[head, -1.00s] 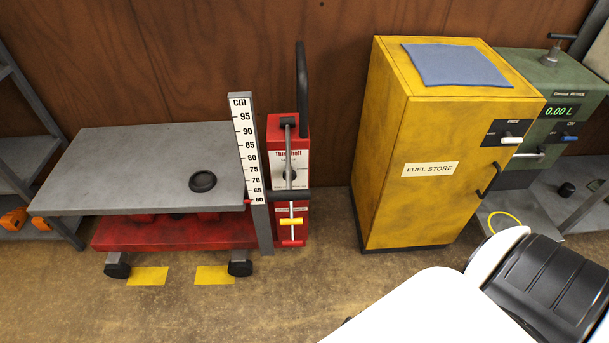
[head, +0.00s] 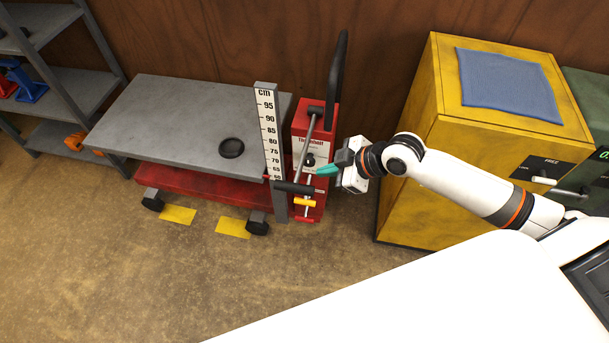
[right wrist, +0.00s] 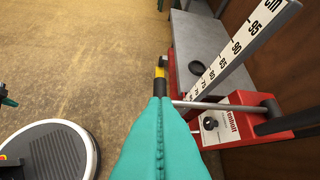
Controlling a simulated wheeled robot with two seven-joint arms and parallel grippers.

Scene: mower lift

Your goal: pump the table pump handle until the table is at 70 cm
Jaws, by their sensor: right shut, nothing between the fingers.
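The lift table (head: 180,118) has a grey top over a red base. A white cm scale (head: 268,125) stands at its right end; the small red pointer beside it is near 60. The red pump box (head: 328,130) stands right of the scale. My right gripper (head: 324,170), with teal fingers, is shut and empty beside the rod, just above the grip. In the right wrist view its fingers (right wrist: 163,105) overlap the rod; contact cannot be told. My left gripper is not in view.
A yellow T-handle (head: 305,202) sits just below the grip. A tall black bar (head: 337,65) rises behind the pump box. A black round dish (head: 231,148) lies on the tabletop. The yellow fuel cabinet (head: 410,170) stands to the right. Floor in front is clear.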

